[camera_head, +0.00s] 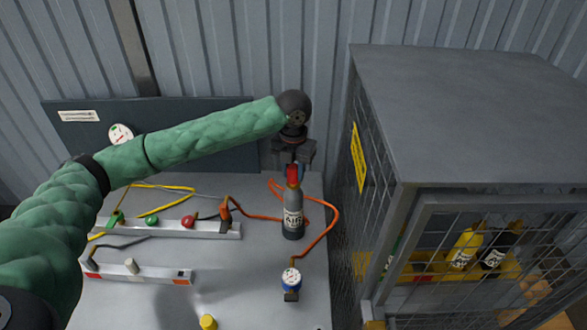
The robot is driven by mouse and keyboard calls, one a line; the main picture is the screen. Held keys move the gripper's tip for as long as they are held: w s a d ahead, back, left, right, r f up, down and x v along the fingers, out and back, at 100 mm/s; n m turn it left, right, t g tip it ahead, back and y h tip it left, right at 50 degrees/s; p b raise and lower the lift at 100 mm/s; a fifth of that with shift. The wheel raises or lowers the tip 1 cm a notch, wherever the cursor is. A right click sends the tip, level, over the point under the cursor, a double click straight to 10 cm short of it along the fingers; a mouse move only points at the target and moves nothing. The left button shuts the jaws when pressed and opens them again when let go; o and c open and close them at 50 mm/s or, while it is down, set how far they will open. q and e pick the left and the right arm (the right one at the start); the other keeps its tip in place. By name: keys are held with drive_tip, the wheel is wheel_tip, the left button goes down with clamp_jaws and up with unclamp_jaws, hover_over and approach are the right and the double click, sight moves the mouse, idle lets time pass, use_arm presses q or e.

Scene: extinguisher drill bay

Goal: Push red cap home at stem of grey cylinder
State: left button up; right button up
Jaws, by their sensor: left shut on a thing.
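The grey cylinder (292,222), with a dark label, stands upright on the grey bench, right of its middle. The red cap (292,174) is at the top of the cylinder, over its stem. My left gripper (293,164) points down from above and is shut on the red cap. The cap and cylinder look lined up. I cannot tell how far down the cap sits on the stem. My right gripper is not in view.
An orange hose (335,222) loops around the cylinder to a blue gauge (291,279) in front. Two pale racks (165,228) with coloured caps lie left. A yellow cap (208,322) is at the front. A mesh cage (460,120) holding bottles stands close on the right.

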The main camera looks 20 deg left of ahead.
use_arm(q)
drive_tip(key=shift+f, duration=0.75)
idle(0.9)
drive_tip(key=o, duration=1.1)
drive_tip(key=shift+c, duration=0.2)
